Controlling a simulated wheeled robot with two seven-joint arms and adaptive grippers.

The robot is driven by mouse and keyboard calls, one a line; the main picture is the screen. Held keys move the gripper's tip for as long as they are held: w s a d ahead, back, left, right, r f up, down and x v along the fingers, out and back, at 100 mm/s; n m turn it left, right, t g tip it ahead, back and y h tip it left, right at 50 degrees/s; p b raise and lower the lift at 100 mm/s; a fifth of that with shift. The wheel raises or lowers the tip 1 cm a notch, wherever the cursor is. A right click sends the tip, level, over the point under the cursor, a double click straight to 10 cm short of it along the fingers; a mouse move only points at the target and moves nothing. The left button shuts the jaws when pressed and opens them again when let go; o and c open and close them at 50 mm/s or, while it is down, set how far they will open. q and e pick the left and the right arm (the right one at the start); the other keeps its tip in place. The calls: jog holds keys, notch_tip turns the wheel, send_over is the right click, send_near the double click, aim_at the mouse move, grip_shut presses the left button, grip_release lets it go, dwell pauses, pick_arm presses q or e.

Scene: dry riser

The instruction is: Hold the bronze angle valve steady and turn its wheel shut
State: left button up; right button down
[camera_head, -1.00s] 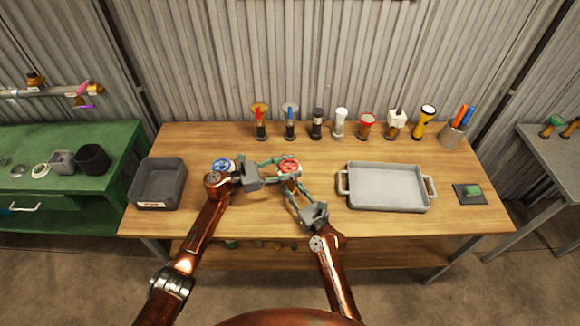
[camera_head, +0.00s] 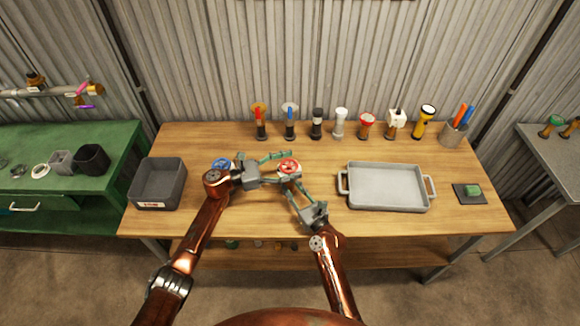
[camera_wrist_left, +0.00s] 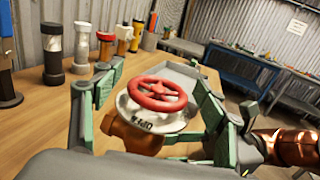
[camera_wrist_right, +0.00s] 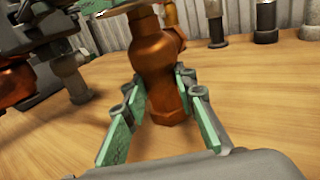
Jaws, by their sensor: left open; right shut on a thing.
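The bronze angle valve stands upright on the wooden bench, with its red wheel (camera_head: 289,167) on top. In the left wrist view its red wheel (camera_wrist_left: 158,94) sits over a pale lettered disc, with the bronze body (camera_wrist_left: 133,136) below. My left gripper (camera_head: 278,168) is open, its fingers on either side of the wheel with gaps between. My right gripper (camera_head: 296,188) is shut on the valve's lower body from the front. The right wrist view shows the bronze body (camera_wrist_right: 157,68) between its fingers; the wheel is mostly out of that view.
A blue-wheeled valve (camera_head: 222,163) stands close behind my left wrist. A grey bin (camera_head: 158,185) is at the left and a grey tray (camera_head: 388,188) at the right. Several fittings and a flashlight (camera_head: 424,120) line the back. A small green block on a dark pad (camera_head: 470,193) lies far right.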

aim_at(290, 165)
pick_arm(q)
notch_tip(290, 165, up, 9)
dwell(0.3)
jog(key=shift+c, duration=0.4)
